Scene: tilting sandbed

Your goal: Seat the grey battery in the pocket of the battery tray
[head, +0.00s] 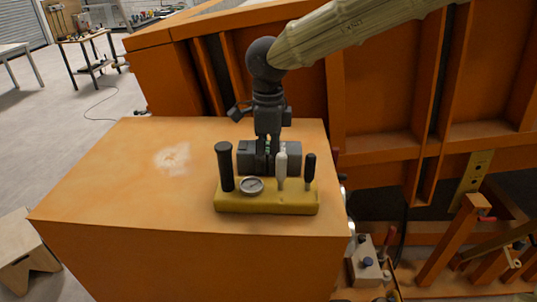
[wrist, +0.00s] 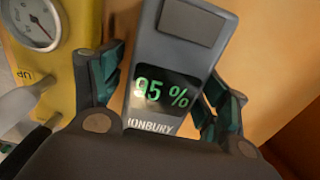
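The grey battery (wrist: 178,55) lies on the orange top surface, with a dark display reading "95 %" in green. In the head view the grey battery (head: 289,150) is partly hidden behind my gripper and the upright tools. My gripper (head: 266,150) points down over it. In the wrist view my gripper (wrist: 165,85) has one finger on each side of the battery. A narrow gap shows at the left finger, and the right finger is very close to the battery's edge. I cannot make out the battery tray or its pocket in either view.
A yellow tool block (head: 266,203) with a round gauge (head: 251,186) and upright tools stands directly in front of the battery. The orange top (head: 120,185) is free to the left, apart from a pale worn patch. An orange ribbed wall (head: 380,110) rises behind.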

